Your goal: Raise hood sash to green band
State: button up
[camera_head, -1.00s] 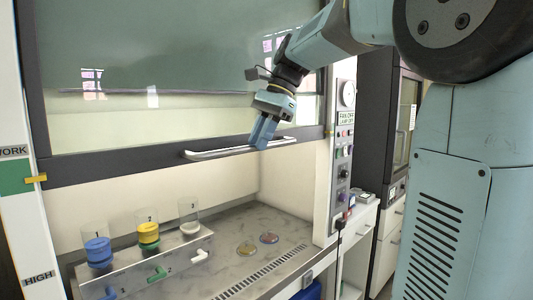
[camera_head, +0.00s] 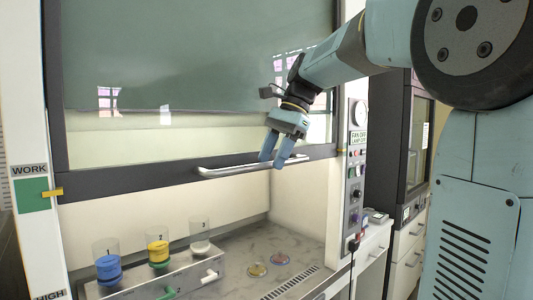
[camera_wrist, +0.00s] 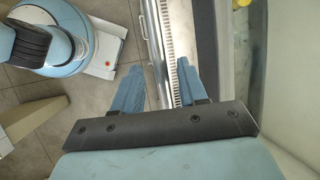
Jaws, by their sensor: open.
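The hood sash (camera_head: 110,185) is a glass pane in a dark frame, partly raised, with its lower rail across the hood opening. A pale bar handle (camera_head: 225,171) runs along the rail. A yellow pointer (camera_head: 52,191) at the rail's left end lies level with the green band (camera_head: 33,195) under the WORK label, near the band's middle. My gripper (camera_head: 272,162) is open at the right part of the handle, its two fingers apart. The head view does not show clearly whether they touch it. The wrist view shows the spread fingers (camera_wrist: 157,88).
Inside the hood, numbered tubes with blue, yellow and white contents stand at a white rack (camera_head: 170,280) with valves. A control panel (camera_head: 354,160) is right of the opening. A dark cabinet (camera_head: 388,130) stands farther right.

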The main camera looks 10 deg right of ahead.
jog(key=v, duration=1.3)
jog(key=shift+d+r, duration=0.2)
jog(key=shift+r, duration=0.1)
jog(key=shift+f, duration=0.1)
jog(key=s+f+n+t+h, duration=0.1)
jog(key=s+f+n, duration=0.3)
jog(key=f, duration=0.6)
jog(key=s+d+f+n+t+h, duration=0.1)
jog(key=s+f+n+t+h, duration=0.1)
jog(key=s+f, duration=0.6)
jog(key=s+d+f+n+t+h, duration=0.1)
jog(key=s+f+n, duration=0.4)
jog(key=f, duration=0.7)
jog(key=shift+s+n+t+h, duration=0.3)
jog(key=shift+s+t+h, duration=0.2)
jog(key=shift+s+t, duration=0.55)
jog(key=shift+f, duration=0.1)
